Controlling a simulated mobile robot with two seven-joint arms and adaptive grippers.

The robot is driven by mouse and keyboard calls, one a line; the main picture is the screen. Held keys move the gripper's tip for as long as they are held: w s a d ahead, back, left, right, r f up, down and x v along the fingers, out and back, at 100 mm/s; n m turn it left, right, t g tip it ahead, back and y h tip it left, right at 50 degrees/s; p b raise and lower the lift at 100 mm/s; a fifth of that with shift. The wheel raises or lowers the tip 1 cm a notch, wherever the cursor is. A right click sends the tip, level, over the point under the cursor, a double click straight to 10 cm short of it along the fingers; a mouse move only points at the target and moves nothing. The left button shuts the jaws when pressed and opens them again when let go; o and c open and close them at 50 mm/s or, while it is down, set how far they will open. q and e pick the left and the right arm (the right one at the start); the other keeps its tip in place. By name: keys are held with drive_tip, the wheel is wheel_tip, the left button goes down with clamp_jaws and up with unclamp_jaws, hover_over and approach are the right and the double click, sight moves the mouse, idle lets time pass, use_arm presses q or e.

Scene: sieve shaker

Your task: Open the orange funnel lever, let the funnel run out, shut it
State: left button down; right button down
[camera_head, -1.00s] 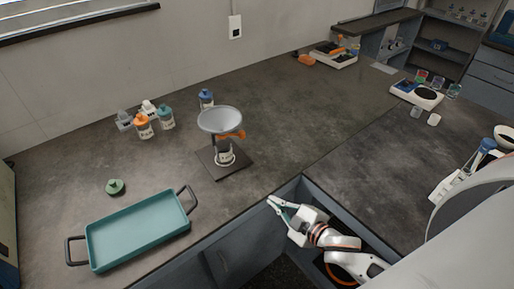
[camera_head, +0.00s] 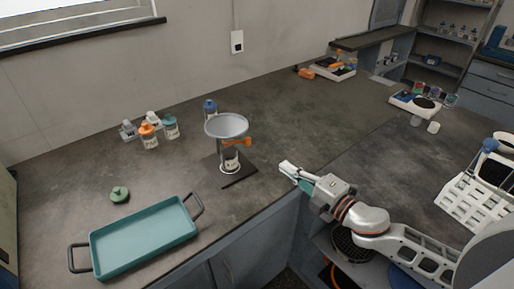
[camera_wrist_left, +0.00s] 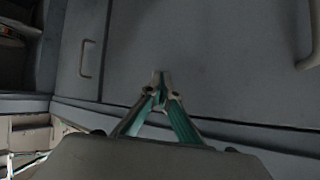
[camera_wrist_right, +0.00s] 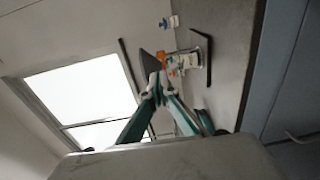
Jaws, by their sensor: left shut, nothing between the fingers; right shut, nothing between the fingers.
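The funnel (camera_head: 227,126) is a wide grey bowl on a stand with a dark square base (camera_head: 238,179). Its orange lever (camera_head: 237,142) sticks out to the right just below the bowl. A small jar (camera_head: 230,160) stands under it on the base. My right gripper (camera_head: 284,167) is shut and empty, to the right of the stand near the bench's front edge, apart from the lever. The right wrist view shows the orange lever (camera_wrist_right: 173,71) beyond the fingertips (camera_wrist_right: 158,86). My left gripper (camera_wrist_left: 161,80) is shut and empty, facing grey cabinet fronts.
A teal tray (camera_head: 146,238) with dark handles lies at the bench's front left, with a green lid (camera_head: 119,194) behind it. Several bottles (camera_head: 149,136) stand at the back left. A white rack (camera_head: 478,197) is at right. The bench between stand and right gripper is clear.

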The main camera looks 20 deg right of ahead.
sight(250, 142)
drive_tip(key=shift+w, duration=0.1)
drive_tip(key=p+x, duration=0.1)
drive_tip(key=x, duration=1.2)
drive_tip(key=shift+w+a+f+p, duration=0.1)
drive_tip(key=shift+w+a+p, duration=0.05)
drive_tip(key=shift+w+p, duration=0.25)
